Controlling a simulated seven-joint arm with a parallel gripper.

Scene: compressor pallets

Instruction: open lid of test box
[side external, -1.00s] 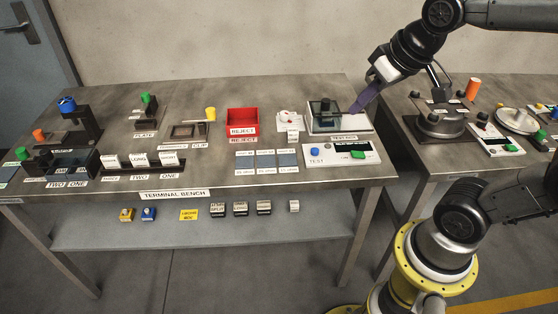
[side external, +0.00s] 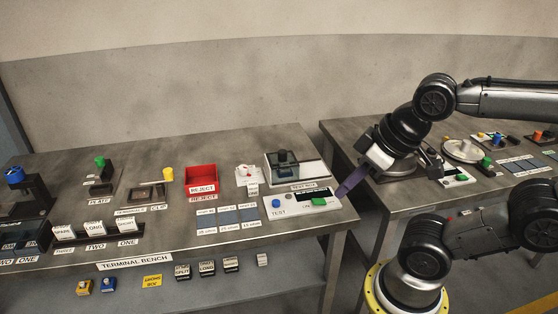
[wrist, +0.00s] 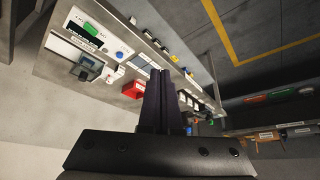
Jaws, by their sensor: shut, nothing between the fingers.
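The test box (side external: 318,182) is a pale, low box with a dark see-through cover and a dark block at its left part. It stands at the right back of the terminal bench, with its label in front. I cannot tell for sure whether its lid is shut or raised. In the wrist view the test box (wrist: 98,66) shows to the left of my fingers. My gripper (side external: 339,196) has purple fingers, shut and empty, at the right end of the test panel and to the right and front of the box. The fingers (wrist: 160,72) show close together in the wrist view.
The test panel (side external: 290,210) with a blue and a green button lies in front of the box. A red reject bin (side external: 201,181) and a white dial piece (side external: 248,176) are to its left. A second table (side external: 375,207) with fixtures stands to the right, across a gap.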

